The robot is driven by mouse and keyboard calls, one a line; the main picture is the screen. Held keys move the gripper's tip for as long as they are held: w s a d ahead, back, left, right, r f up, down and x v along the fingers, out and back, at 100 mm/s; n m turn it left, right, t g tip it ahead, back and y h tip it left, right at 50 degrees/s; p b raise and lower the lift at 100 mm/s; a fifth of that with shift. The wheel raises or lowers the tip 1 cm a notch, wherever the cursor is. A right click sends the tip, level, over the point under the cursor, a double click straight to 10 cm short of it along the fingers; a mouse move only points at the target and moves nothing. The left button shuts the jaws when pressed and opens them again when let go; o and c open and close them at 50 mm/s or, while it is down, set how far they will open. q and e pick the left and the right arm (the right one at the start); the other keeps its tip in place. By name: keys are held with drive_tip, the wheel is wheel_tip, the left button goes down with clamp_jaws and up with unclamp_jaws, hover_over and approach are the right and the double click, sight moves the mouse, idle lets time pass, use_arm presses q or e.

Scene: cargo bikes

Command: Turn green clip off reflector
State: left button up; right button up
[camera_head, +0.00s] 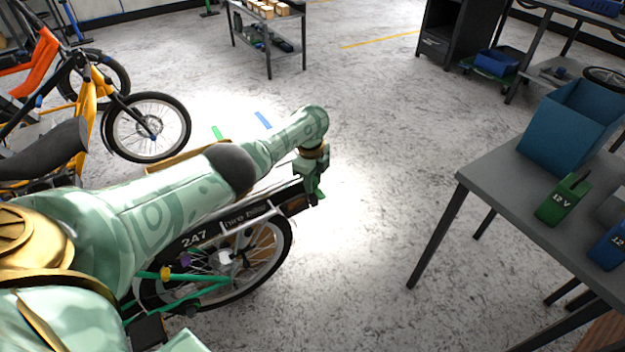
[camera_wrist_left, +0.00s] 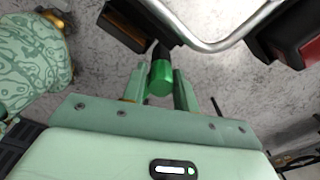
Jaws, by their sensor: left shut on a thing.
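My left gripper (camera_head: 314,184) reaches over the rear end of a cargo bike (camera_head: 240,262) in the head view. In the left wrist view, my left gripper (camera_wrist_left: 160,88) is shut on the green clip (camera_wrist_left: 160,76), which sits between its two fingers. A dark stem runs from the clip up toward a bent metal tube. A dark brown block, perhaps the reflector (camera_wrist_left: 128,24), is beside the stem; whether the clip touches it I cannot tell. My right gripper is not in view.
A red and black block (camera_wrist_left: 292,36) is at the right of the left wrist view. A grey table (camera_head: 480,190) with a blue bin (camera_head: 570,125) and a green 12 V battery (camera_head: 563,203) stands right. An orange bike (camera_head: 90,100) stands left.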

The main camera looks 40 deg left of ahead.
use_arm(q)
drive_tip(key=shift+d, duration=0.2)
drive_tip(key=o, duration=0.9)
drive_tip(key=shift+w, duration=0.1)
drive_tip(key=shift+r, duration=0.1)
drive_tip(key=shift+r, duration=0.3)
wheel_tip(320, 180, up, 16)
drive_tip(key=p, duration=0.8)
drive_tip(key=shift+s+a+f+p, duration=0.25)
drive_tip(key=shift+a+p, duration=0.05)
drive_tip(key=shift+p, duration=0.1)
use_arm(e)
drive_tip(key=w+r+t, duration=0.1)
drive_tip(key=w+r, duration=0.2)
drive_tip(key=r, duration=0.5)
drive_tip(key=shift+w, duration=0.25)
